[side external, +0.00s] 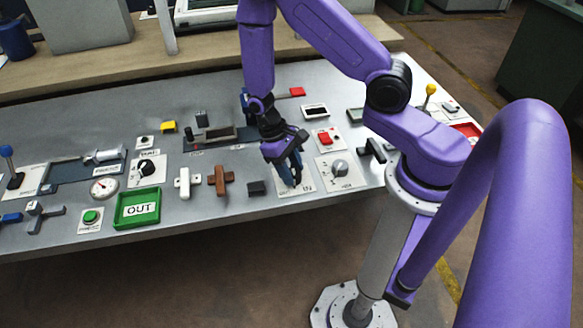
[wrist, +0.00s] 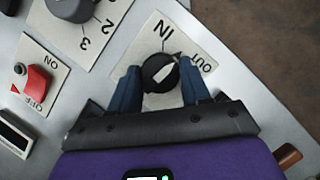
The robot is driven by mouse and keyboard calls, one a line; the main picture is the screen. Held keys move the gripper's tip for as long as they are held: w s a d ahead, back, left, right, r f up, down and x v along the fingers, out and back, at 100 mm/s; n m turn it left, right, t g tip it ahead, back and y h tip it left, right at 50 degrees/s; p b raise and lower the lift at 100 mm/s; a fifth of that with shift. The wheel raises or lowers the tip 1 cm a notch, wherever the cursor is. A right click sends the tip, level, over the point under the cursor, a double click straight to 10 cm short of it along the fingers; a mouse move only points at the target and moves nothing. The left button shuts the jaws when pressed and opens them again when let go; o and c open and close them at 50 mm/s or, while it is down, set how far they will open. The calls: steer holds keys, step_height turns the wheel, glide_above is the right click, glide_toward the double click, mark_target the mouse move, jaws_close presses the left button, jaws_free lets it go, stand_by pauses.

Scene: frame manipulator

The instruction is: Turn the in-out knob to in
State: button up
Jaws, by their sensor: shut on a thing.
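The in-out knob (wrist: 159,73) is black with a white pointer and sits on a pale plate (wrist: 188,36) in the wrist view. The plate is marked IN at the top and OUT at the right. The pointer slants up and right, nearer OUT than IN. My gripper (wrist: 157,84) has its two blue fingers on either side of the knob, shut on it. In the side external view my gripper (side external: 291,180) reaches down at the panel's front edge, and its fingers mostly hide the knob.
A numbered dial (side external: 339,168) and a red on-off switch (side external: 325,138) are close by to the right. A dark block (side external: 257,188) and a brown cross-shaped handle (side external: 219,180) are to the left. A green OUT tray (side external: 137,209) lies farther left. The panel edge is just in front.

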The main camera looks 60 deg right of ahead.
steer(key=n, duration=0.2)
steer(key=n+h, duration=0.1)
steer(key=n, duration=0.1)
steer(key=shift+a+n+t+h, duration=0.15)
steer(key=shift+n+t+h, duration=0.15)
steer(key=shift+s+n+t+h, duration=0.1)
steer(key=shift+n+t+h, duration=0.35)
steer(key=shift+n, duration=1.15)
steer(key=shift+n+h, duration=0.25)
steer(key=shift+n, duration=0.05)
steer(key=o, duration=1.1)
steer(key=shift+c, duration=0.2)
steer(key=shift+a+r, duration=0.1)
steer(key=v, duration=1.7)
steer(key=shift+r, duration=0.2)
